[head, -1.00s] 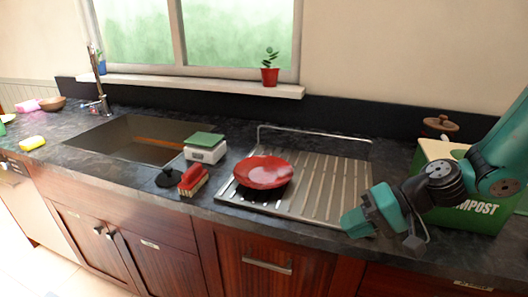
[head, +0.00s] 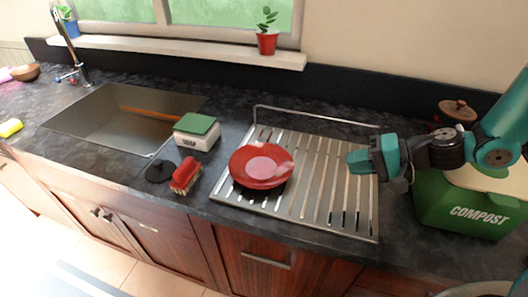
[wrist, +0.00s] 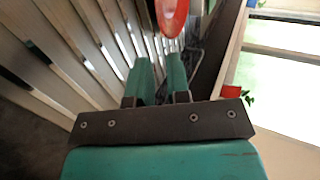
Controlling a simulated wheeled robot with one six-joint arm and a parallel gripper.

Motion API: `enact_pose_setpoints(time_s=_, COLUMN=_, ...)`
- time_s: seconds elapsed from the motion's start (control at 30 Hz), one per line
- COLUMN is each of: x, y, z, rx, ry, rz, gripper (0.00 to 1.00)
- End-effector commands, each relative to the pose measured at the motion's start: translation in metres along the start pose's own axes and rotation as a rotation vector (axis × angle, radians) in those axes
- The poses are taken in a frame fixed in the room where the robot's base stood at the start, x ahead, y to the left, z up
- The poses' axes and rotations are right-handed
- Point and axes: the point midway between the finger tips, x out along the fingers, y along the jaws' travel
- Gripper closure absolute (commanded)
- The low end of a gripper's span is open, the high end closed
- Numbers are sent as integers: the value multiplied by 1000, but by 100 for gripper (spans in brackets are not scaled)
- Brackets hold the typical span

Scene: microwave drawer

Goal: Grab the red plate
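The red plate (head: 262,166) rests on the left part of the metal draining rack (head: 317,187), with pale glare on its middle. In the wrist view the plate's red edge (wrist: 172,14) shows at the top, beyond the fingertips. My gripper (head: 356,161) is over the right side of the rack, to the right of the plate and apart from it, pointing left. In the wrist view my gripper's two green fingers (wrist: 159,62) stand close together with a narrow gap between them, and nothing shows between them.
A green compost bin (head: 475,212) stands at the right. A soap box (head: 197,131), a red brush (head: 186,176) and a black sink stopper (head: 160,171) lie left of the plate. The sink (head: 122,118) is further left. A potted plant (head: 267,40) stands on the sill.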

Motion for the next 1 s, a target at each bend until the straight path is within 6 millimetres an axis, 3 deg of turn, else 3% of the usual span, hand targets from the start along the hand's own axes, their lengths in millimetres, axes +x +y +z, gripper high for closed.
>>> enact_pose_setpoints(time_s=0.17, x=10, y=0, z=0, rx=6, ry=1, rz=-1, gripper=83)
enact_pose_setpoints(time_s=0.6, x=95, y=3, z=-4, rx=10, ry=13, rz=0, gripper=83)
enact_pose_setpoints(time_s=1.0, x=135, y=3, z=-8, rx=8, ry=11, rz=0, gripper=83)
